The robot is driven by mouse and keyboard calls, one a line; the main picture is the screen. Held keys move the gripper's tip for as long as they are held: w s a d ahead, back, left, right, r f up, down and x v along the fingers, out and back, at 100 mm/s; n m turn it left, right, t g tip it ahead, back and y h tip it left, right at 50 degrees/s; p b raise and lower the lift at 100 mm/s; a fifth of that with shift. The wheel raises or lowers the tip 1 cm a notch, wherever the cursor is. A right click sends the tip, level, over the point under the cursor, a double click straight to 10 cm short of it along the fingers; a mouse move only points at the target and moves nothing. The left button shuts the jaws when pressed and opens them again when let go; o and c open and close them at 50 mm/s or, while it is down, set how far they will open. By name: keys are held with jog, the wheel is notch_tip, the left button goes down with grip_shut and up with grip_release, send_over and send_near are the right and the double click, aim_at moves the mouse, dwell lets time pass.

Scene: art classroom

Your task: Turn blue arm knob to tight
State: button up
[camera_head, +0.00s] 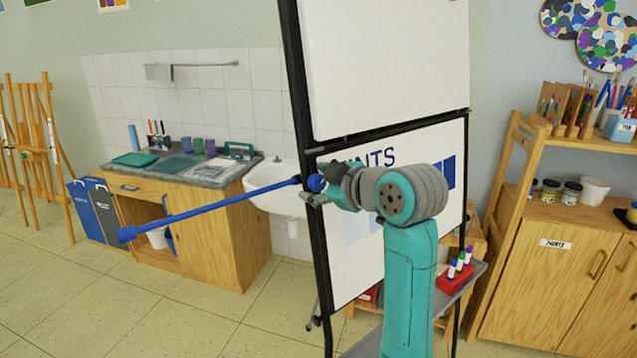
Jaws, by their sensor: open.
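A long blue arm (215,210) sticks out to the left from the black frame of a white board. It has a blue knob (316,183) at its right end by the frame, and a blue end piece (126,234) at its left end. My gripper (309,183) is at the right-end knob, its dark fingers above and below it. The fingers are open around the knob; whether they touch it I cannot tell. My teal and grey arm hides part of the board behind. No tight marking can be read on the knob.
The white board (385,60) in its black frame stands close behind my gripper. A sink (275,188) and a wooden counter (200,180) are behind left. A wooden shelf unit (550,260) stands at right. A red marker holder (455,279) sits low on a grey tray. Floor at front left is clear.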

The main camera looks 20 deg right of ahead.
grip_shut()
jog(key=m+y, duration=0.1)
jog(key=m, duration=0.7)
jog(key=m+y, duration=0.1)
jog(key=m, duration=0.1)
jog(key=shift+d+m+g, duration=0.1)
jog(key=shift+m+g, duration=0.2)
jog(key=shift+m, duration=0.1)
jog(key=m, duration=0.5)
jog(key=shift+m+y, duration=0.4)
jog(key=m+t, duration=0.1)
jog(key=m, duration=0.4)
jog(key=shift+f+m+y, duration=0.1)
jog(key=shift+m+y, duration=0.2)
